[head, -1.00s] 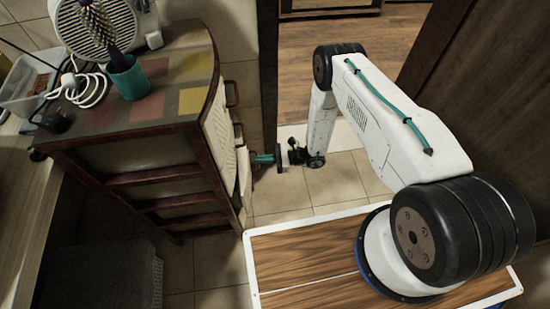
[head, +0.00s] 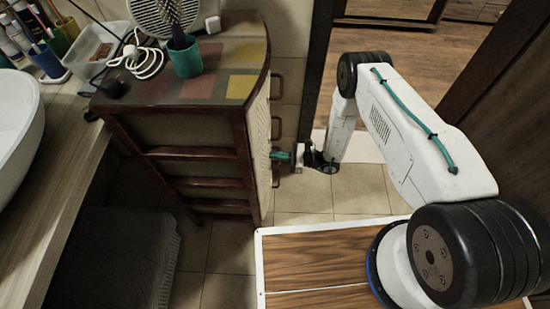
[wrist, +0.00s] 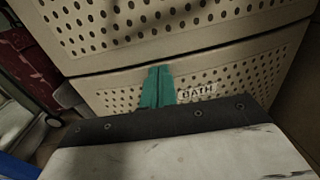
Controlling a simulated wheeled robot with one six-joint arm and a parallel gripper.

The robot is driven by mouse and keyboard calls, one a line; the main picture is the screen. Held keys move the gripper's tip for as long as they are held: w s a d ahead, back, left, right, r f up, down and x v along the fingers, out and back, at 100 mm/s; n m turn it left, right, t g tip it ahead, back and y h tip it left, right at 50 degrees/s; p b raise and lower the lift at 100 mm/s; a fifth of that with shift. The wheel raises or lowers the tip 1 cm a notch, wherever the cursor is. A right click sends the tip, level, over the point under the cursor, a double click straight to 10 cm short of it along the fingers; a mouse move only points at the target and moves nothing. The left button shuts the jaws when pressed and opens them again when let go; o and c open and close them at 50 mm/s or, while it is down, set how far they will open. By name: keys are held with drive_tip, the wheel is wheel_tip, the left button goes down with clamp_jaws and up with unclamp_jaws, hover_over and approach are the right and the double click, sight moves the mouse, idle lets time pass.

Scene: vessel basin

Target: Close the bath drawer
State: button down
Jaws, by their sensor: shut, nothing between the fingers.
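The bath drawer (wrist: 238,72) has a beige perforated front and a white "BATH" label (wrist: 197,91) in the wrist view. Its front looks about level with the perforated drawer above it (wrist: 180,25), with a thin dark seam between them. My gripper (wrist: 157,86) has teal fingers, shut and empty, right at the bath drawer's front just left of the label. Whether the fingertips touch it I cannot tell. In the head view my gripper (head: 283,156) is at the front side of the cabinet (head: 180,130), where no drawer clearly sticks out. The drawer front is seen nearly edge-on there.
On the cabinet stand a teal cup (head: 186,60) with a brush, a white fan heater (head: 165,18) and a coiled white cable (head: 146,62). A counter with a white basin (head: 18,120) is at the left. Tiled floor (head: 350,190) lies open before the cabinet.

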drive_tip(key=shift+w+a, duration=0.15)
drive_tip(key=shift+a, duration=0.15)
drive_tip(key=v, duration=1.4)
drive_tip(key=shift+d, duration=0.3)
drive_tip(key=shift+f, duration=0.1)
